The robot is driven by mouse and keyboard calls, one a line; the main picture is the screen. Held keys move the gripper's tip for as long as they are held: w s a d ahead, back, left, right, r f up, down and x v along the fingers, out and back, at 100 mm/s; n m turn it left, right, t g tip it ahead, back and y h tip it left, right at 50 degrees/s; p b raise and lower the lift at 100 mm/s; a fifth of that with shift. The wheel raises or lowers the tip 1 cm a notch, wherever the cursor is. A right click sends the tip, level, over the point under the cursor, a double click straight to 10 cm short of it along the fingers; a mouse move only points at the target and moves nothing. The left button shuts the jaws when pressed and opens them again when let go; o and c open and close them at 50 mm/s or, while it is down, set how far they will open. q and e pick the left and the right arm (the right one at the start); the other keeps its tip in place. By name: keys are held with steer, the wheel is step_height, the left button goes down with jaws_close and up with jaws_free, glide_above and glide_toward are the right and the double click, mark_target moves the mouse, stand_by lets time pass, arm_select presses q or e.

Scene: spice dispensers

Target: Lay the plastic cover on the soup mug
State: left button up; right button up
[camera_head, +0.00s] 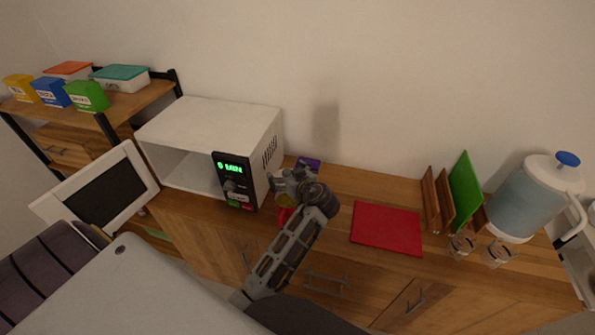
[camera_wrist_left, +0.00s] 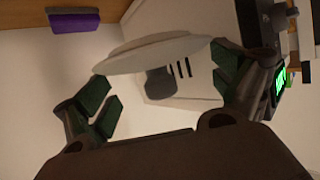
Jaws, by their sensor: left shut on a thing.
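The plastic cover (camera_wrist_left: 150,52) is a pale, thin disc with a dark grey knob, seen nearly edge-on in the left wrist view. My left gripper (camera_wrist_left: 162,86) has its green-padded fingers at opposite sides of the cover's rim and is shut on it. In the head view, my left gripper (camera_head: 287,180) is just right of the microwave's front and hides most of the cover. The soup mug (camera_head: 284,216) is red and stands on the counter just below that gripper, partly covered by it. I cannot tell whether cover and mug touch. My right gripper is not in view.
The white microwave (camera_head: 210,120) stands close on the left, its door (camera_head: 100,190) wide open. A red board (camera_head: 387,228) lies to the right. Further right are a green board (camera_head: 465,190), glass jars and a water jug (camera_head: 530,195).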

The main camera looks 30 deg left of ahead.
mark_target(286, 209)
arm_select(q)
steer(key=shift+f, duration=0.15)
stand_by(0.4)
steer(key=shift+f, duration=0.1)
step_height(286, 209, down, 7)
steer(key=b, duration=0.5)
steer(key=shift+f, duration=0.15)
stand_by(0.5)
steer(key=shift+f+b, duration=0.1)
steer(key=shift+b, duration=0.4)
stand_by(1.6)
steer(key=shift+f+b, duration=0.35)
steer(key=shift+b, duration=0.05)
stand_by(0.8)
stand_by(0.3)
